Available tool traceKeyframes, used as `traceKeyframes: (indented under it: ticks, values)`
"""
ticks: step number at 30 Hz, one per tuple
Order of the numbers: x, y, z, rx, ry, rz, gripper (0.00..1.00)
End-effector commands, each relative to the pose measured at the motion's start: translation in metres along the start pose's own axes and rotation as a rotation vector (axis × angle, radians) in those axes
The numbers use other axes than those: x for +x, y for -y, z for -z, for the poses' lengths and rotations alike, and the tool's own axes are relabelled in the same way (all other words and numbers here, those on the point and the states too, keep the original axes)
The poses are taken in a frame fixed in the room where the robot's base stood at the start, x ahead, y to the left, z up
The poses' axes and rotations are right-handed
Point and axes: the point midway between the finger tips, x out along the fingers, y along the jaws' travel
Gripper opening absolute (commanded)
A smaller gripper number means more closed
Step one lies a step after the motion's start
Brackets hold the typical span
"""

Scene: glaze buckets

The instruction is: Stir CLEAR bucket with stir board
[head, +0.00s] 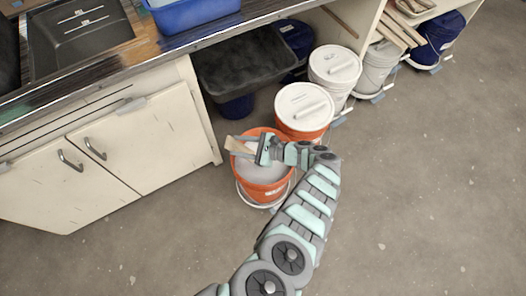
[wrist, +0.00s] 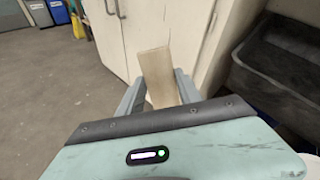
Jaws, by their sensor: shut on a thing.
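An open orange bucket (head: 262,190) with pale, whitish liquid (head: 262,170) stands on the floor in front of the cabinets. I cannot read a CLEAR label on it. My gripper (head: 243,147) is above the bucket, shut on a light wooden stir board (head: 238,146). In the wrist view the board (wrist: 157,68) stands between my two fingers (wrist: 160,85). I cannot tell whether the board's lower end touches the liquid.
White-lidded buckets (head: 303,104) (head: 335,65) stand close behind the orange one. A black tub (head: 245,62) is under the counter. Cabinet doors (head: 145,140) are to the left. The floor (head: 430,200) on the right is clear.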

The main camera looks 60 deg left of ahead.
Motion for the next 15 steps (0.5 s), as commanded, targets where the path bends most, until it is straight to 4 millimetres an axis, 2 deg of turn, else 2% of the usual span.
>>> traceKeyframes:
  ticks: [1, 15]
  values:
    - [-0.002, 0.002, -0.009, 0.000, 0.001, 0.000, 0.00]
    - [-0.002, 0.002, -0.048, 0.000, 0.003, 0.000, 0.00]
